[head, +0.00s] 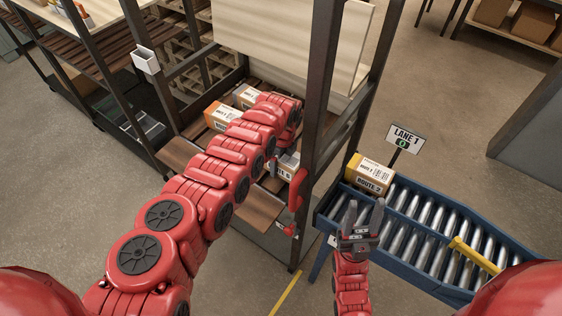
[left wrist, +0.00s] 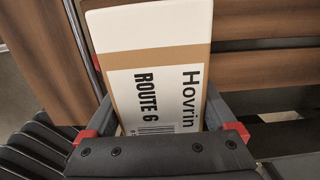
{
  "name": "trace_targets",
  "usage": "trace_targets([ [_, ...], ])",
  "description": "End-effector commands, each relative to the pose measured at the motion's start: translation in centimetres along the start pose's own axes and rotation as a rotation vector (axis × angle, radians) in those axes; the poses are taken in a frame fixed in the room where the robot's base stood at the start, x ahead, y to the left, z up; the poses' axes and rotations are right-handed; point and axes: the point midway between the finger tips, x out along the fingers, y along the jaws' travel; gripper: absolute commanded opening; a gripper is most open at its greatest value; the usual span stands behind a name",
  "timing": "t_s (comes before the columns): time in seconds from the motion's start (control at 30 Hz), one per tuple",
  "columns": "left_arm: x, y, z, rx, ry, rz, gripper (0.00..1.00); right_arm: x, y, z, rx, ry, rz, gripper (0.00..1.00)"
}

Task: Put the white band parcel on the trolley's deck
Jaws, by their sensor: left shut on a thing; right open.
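The white band parcel (left wrist: 150,28) fills the middle of the left wrist view. It is a kraft box with a white band and a white label reading "Hovrin ROUTE 6". My left gripper (left wrist: 160,132) is shut on it, a finger at each side. In the head view the parcel (head: 287,163) shows partly behind my left arm, by the wooden shelf boards. My left gripper is mostly hidden there. My right gripper (head: 363,218) is open and empty, in front of the roller conveyor. I cannot tell for certain which structure is the trolley.
An orange-banded box (head: 220,115) and another box (head: 246,96) stand on the shelf beyond my left arm. A yellow-banded "ROUTE 2" box (head: 370,178) sits on the blue roller conveyor (head: 425,222) by the "LANE 1" sign (head: 405,138). A dark post (head: 318,110) stands between shelf and conveyor.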

Motion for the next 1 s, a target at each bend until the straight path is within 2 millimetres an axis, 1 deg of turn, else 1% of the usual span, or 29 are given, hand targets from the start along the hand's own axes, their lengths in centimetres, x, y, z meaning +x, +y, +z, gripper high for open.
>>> trace_targets([
  [0.43, 0.75, -0.06, 0.05, -0.001, -0.001, -0.002, 0.09, -1.03, -0.05, 0.17, 0.000, 0.000, 0.000, 0.47],
  [0.73, 0.76, -0.05, 0.01, -0.001, -0.001, -0.002, 0.09, -1.04, -0.05, 0.18, 0.000, 0.000, 0.000, 0.47],
  [0.77, 0.76, -0.04, 0.01, -0.001, -0.001, -0.001, 0.93, -1.04, -0.05, 0.18, 0.000, 0.000, 0.000, 0.47],
  [0.8, 0.76, -0.04, 0.00, -0.001, -0.001, -0.001, 1.00, -1.04, -0.05, 0.18, 0.000, 0.000, 0.000, 0.47],
  [1.0, 0.81, -0.02, -0.02, -0.001, 0.000, -0.001, 1.00, -1.06, -0.05, 0.18, 0.000, 0.000, 0.000, 0.47],
])
